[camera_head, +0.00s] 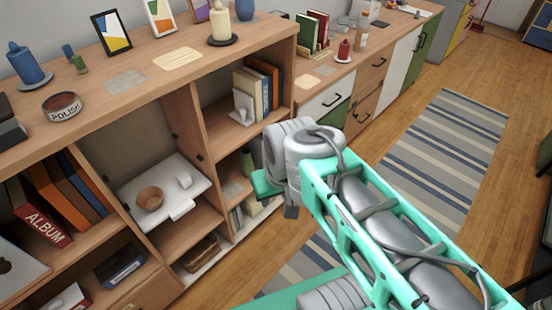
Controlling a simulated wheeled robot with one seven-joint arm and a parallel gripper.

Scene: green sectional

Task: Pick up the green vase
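A dark green upright object (247,162) stands in the right-hand shelf compartment, partly hidden behind my arm's end; it may be the green vase, but I cannot be sure. A small green item (80,65) also stands on the cabinet top at the left, too small to identify. My gripper (278,205) is at the front of the right-hand compartments, seen from behind. My wrist covers most of it, and its fingertips do not show clearly. I cannot see whether it is open or holds anything.
The wooden shelf unit (213,105) has upright dividers and holds books (262,85), a white tray (195,186) with a brown bowl (150,198), and a basket (199,252). A lower cabinet (325,103) adjoins it. Open floor with a striped rug (450,150) lies to the right.

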